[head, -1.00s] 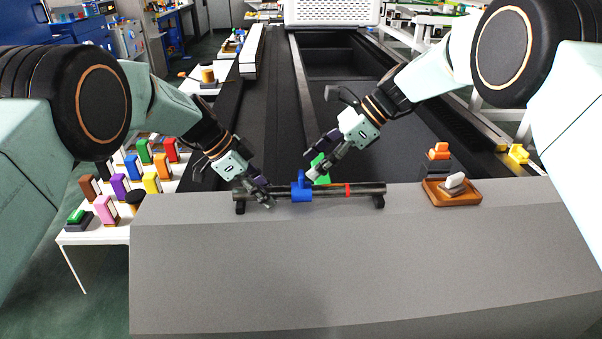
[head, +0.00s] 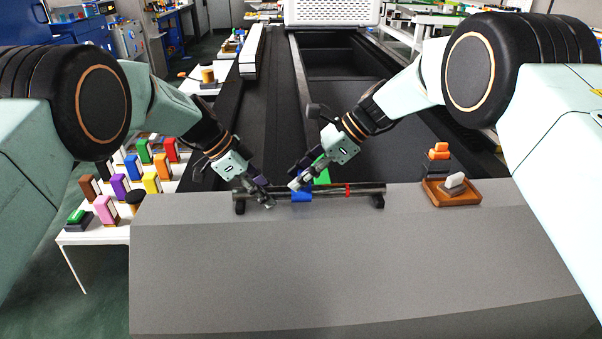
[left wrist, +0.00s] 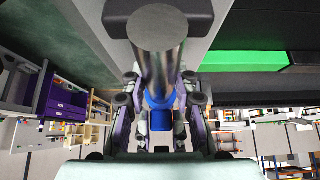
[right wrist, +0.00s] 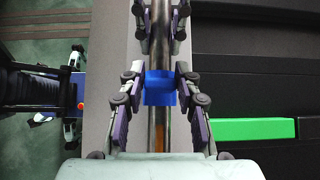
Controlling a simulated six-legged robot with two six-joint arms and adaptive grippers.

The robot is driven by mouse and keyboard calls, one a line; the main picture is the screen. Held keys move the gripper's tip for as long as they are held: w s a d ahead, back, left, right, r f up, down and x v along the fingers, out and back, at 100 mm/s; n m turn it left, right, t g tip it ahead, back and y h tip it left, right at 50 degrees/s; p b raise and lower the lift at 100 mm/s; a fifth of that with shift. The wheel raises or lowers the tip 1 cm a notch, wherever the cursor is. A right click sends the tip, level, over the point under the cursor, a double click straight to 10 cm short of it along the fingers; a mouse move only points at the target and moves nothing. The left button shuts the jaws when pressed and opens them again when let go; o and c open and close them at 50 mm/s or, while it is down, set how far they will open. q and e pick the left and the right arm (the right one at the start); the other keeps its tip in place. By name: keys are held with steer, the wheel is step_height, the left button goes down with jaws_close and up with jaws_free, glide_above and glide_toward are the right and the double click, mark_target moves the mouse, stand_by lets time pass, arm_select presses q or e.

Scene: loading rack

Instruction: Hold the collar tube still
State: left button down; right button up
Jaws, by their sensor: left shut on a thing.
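The grey collar tube (head: 328,190) lies across two dark end supports on the grey ledge. It carries a blue collar (head: 301,197) near its middle and a red band (head: 347,190) to the right. My left gripper (head: 268,202) is shut on the tube, left of the collar. The tube also shows in the left wrist view (left wrist: 158,30), running between the fingers. My right gripper (head: 295,185) is at the collar. In the right wrist view its fingers stand apart on both sides of the blue collar (right wrist: 160,88), with gaps visible. The gripper hides the collar's upper part in the head view.
A wooden tray (head: 440,198) with a grey-white piece sits at the right of the ledge, by an orange-topped dark block (head: 438,152). A green piece (head: 321,170) lies behind the tube. Several coloured blocks stand on a white table at left. The front ledge is clear.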

jaws_close()
steer(key=d, duration=1.1)
steer(key=shift+d, duration=0.25)
steer(key=o, duration=0.6)
jaws_free()
steer(key=shift+c, duration=0.2)
steer(key=shift+r, duration=0.1)
steer(key=v, duration=1.2)
